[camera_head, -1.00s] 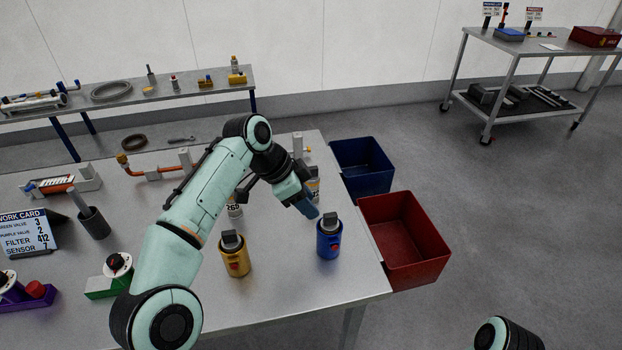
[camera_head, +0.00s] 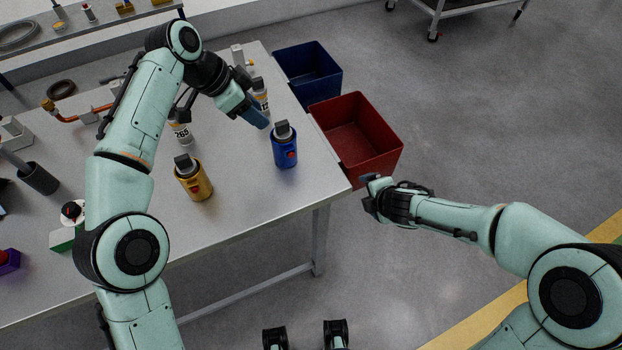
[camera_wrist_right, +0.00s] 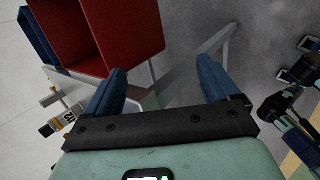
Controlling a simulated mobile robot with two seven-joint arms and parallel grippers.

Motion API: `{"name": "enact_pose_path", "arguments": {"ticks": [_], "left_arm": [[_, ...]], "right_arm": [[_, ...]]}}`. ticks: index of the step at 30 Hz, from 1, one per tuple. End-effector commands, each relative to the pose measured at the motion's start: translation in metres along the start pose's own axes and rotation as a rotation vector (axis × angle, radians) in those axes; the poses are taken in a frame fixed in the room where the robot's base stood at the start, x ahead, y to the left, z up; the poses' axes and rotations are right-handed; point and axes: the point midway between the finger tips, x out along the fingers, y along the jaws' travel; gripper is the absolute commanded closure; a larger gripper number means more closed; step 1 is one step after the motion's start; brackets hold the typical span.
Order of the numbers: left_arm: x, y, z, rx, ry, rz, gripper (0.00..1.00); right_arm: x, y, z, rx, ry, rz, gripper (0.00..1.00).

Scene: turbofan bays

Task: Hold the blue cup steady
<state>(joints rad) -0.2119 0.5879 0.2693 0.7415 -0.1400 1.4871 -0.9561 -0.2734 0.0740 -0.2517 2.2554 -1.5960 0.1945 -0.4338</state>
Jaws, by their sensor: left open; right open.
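The blue cup (camera_head: 285,147) is a blue cylinder with a dark top and a red mark. It stands upright on the metal table near its right edge. My left gripper (camera_head: 257,118) is just behind and left of it, pointing down toward it, open and apart from it as far as I can tell. My right gripper (camera_head: 370,189) is off the table's right corner, in front of the red bin. In the right wrist view its two blue fingers (camera_wrist_right: 162,82) are spread with nothing between them.
A yellow canister (camera_head: 194,178) stands left of the blue cup. White labelled canisters (camera_head: 181,132) stand behind. A red bin (camera_head: 357,135) and a blue bin (camera_head: 307,75) are off the table's right edge. The table (camera_head: 240,215) is clear in front of the cup.

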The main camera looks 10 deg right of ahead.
Motion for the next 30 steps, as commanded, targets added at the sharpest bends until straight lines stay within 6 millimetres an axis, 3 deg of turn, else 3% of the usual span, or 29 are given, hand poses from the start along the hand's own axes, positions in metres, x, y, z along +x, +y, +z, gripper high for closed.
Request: {"name": "enact_pose_path", "arguments": {"ticks": [1, 5, 9, 15, 18, 23, 30], "left_arm": [[0.000, 0.000, 0.000, 0.000, 0.000, 0.000, 0.57], [0.000, 0.000, 0.000, 0.000, 0.000, 0.000, 0.57], [0.000, 0.000, 0.000, 0.000, 0.000, 0.000, 0.57], [0.000, 0.000, 0.000, 0.000, 0.000, 0.000, 0.57], [0.000, 0.000, 0.000, 0.000, 0.000, 0.000, 0.57], [0.000, 0.000, 0.000, 0.000, 0.000, 0.000, 0.57], [0.000, 0.000, 0.000, 0.000, 0.000, 0.000, 0.57]], "right_arm": [[-0.015, 0.018, 0.001, -0.123, -0.029, 0.056, 0.12], [-0.036, 0.044, -0.018, -0.497, -0.099, 0.147, 0.12], [-0.055, 0.063, -0.060, -0.910, -0.165, 0.256, 0.12], [-0.084, 0.084, -0.115, -1.325, -0.267, 0.435, 0.12], [-0.095, 0.090, -0.132, -1.437, -0.304, 0.499, 0.12], [-0.099, 0.095, -0.144, -1.508, -0.329, 0.542, 0.12], [-0.071, 0.112, -0.148, -1.512, -0.329, 0.541, 0.12]]}}
